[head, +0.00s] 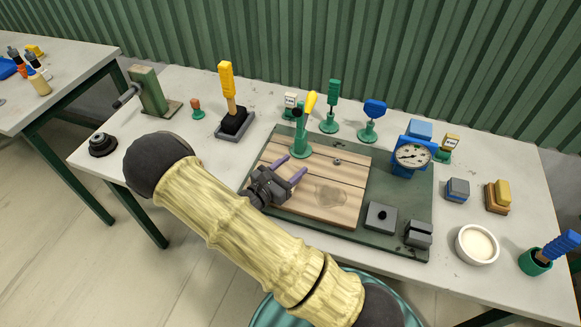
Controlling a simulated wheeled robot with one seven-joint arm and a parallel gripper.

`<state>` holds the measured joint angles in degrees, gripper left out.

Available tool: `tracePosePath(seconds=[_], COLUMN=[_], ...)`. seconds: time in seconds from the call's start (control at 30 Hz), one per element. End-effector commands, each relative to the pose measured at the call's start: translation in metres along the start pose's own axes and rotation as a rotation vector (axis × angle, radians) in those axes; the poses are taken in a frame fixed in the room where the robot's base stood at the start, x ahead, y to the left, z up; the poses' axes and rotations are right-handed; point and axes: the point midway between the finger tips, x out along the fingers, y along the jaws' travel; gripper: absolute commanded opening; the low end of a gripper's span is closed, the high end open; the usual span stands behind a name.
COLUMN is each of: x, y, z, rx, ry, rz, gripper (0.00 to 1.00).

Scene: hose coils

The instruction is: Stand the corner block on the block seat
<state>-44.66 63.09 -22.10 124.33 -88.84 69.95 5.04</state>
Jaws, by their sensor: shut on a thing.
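My gripper (287,168), with two purple fingers, is over the left part of a striped wooden board (345,207). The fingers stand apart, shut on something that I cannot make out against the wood. I take it to be the corner block, but its shape and tilt cannot be told. I cannot tell which piece is the block seat. A dark grey square block with a round hole (380,216) and a grey slotted block (418,232) sit at the front right of the dark green plate (421,190), right of my gripper and apart from it.
A green toggle clamp with a yellow handle (309,105) stands just behind my gripper. A blue dial gauge (413,155) is on the plate's right. A white bowl (477,244), a grey-blue block (458,189) and a yellow-topped stack (498,196) stand farther right. Tools line the back.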

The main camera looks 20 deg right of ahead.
Motion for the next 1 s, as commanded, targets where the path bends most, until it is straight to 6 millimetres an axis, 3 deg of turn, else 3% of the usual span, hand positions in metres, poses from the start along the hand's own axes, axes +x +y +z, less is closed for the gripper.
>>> tracePosePath(seconds=[0.27,0.3,0.4,1.0], x=[-0.0001,-0.0001,0.0005,-0.0007], y=[0.0001,0.0001,-0.0003,0.0002], z=[-0.0006,-0.0006,-0.0006,-0.0006], rx=[0.000,0.000,0.000,0.000], ry=[0.000,0.000,0.000,0.000], rz=[0.000,0.000,-0.001,0.001], gripper=[0.27,0.58,0.76,0.76])
